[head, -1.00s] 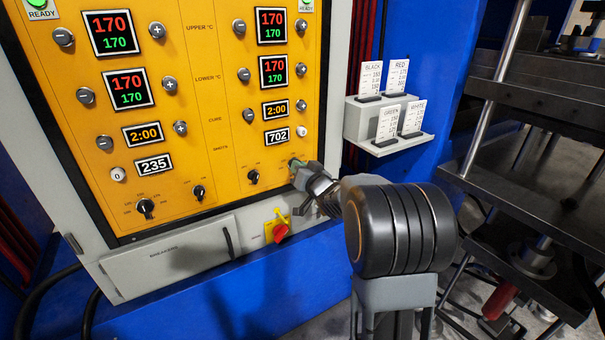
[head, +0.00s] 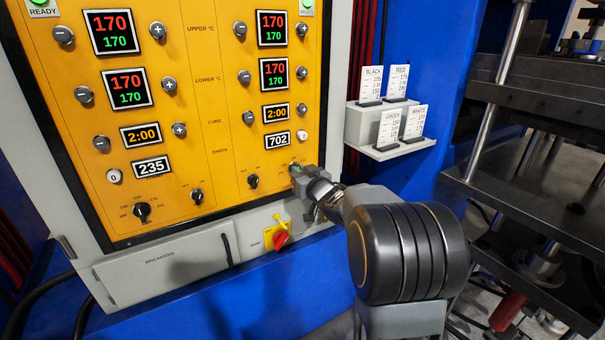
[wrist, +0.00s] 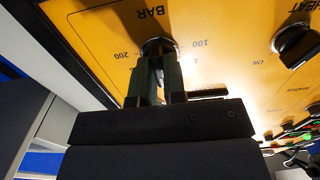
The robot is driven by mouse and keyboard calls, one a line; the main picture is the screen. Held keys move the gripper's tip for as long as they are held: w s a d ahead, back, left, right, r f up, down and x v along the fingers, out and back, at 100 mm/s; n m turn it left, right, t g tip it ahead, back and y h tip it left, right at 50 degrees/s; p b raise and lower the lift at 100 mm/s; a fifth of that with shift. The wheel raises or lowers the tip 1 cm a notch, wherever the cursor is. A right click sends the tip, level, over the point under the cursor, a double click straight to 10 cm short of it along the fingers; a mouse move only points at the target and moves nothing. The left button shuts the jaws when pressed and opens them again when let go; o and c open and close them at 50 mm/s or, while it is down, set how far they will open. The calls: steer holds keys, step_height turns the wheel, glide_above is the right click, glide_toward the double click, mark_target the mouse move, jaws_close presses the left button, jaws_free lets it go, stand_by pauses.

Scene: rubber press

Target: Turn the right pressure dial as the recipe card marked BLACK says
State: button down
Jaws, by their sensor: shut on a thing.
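The right pressure dial is a dark knob (wrist: 158,48) at the lower right of the yellow panel. In the wrist view it sits by the upside-down word BAR and the marks 100 and 200. My gripper (wrist: 156,68) is shut on this dial, with a green finger on each side; the fingers hide much of it, so its pointer cannot be read. In the head view my gripper (head: 298,172) is at the same corner of the panel. The card marked BLACK (head: 371,84) stands at the back left of the card shelf, its lines too small to read surely.
The cards RED (head: 397,82), GREEN (head: 389,128) and WHITE (head: 415,122) stand on the grey shelf (head: 362,128). Another dark knob (wrist: 297,45) is beside the dial. A red switch (head: 280,240) is below the panel. Dark press plates (head: 530,185) are at the right.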

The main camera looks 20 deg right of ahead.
steer(key=shift+f, duration=0.35)
steer(key=c, duration=1.2)
jaws_free()
steer(key=shift+r, duration=0.15)
steer(key=shift+s+r, duration=0.1)
steer(key=shift+s, duration=0.05)
steer(key=s, duration=0.4)
steer(key=s+d+p, duration=0.1)
steer(key=s, duration=0.8)
steer(key=shift+s+d+p, duration=0.25)
steer(key=shift+p, duration=0.1)
